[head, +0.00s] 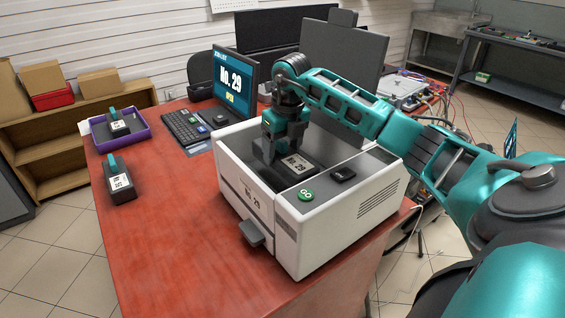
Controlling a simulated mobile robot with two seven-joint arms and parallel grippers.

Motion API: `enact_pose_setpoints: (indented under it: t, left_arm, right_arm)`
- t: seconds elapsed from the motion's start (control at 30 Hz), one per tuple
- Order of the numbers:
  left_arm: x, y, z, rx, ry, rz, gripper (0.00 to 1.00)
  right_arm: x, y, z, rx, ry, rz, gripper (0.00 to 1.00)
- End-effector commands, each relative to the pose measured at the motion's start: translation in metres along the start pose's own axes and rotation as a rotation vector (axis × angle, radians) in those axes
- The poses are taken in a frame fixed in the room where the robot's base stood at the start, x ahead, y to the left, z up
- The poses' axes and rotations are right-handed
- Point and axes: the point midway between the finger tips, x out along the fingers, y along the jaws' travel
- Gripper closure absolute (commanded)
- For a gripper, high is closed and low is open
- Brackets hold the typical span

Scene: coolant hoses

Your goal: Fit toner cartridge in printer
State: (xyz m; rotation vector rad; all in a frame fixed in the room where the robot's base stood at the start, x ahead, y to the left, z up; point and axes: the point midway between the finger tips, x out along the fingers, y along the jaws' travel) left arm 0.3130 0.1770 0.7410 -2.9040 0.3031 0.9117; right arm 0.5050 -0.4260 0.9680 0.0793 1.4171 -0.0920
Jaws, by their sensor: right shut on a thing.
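The white printer (262,208) stands on the red desk, with "No. 29" on its front. A dark toner cartridge (290,172) with a "No. 29" label sits low at the opening in the printer's top. My right gripper (270,157) points down over the printer and is shut on this cartridge at its left end. The gripper hides that end, and I cannot tell whether the cartridge is fully seated. My left gripper is not in view.
A purple tray (101,141) holding another cartridge (119,124) is at the desk's far left. A further cartridge (119,182) lies in front of it. A keyboard (185,127) and a monitor (237,82) showing "No. 29" stand behind. The red desk (160,250) is clear at front left.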

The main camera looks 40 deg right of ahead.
Motion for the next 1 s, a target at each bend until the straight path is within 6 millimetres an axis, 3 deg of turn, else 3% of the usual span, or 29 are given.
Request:
enact_pose_setpoints:
  t: [0.3,0.67,0.7,0.93,1.0]
  left_arm:
    - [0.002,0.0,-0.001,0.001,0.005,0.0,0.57]
    - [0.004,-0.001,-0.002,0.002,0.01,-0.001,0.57]
    - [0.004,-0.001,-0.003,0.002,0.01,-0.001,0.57]
    - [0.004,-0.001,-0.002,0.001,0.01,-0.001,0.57]
    - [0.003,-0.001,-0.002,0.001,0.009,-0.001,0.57]
  right_arm:
    - [0.038,0.0,-0.006,-0.001,-0.001,0.001,0.88]
    - [0.042,0.0,-0.006,0.0,-0.002,0.0,0.88]
    - [0.043,0.0,-0.007,-0.001,0.002,0.0,0.26]
    - [0.042,0.0,-0.007,-0.001,0.002,0.0,0.05]
    - [0.042,0.0,-0.007,-0.001,0.002,0.0,0.05]
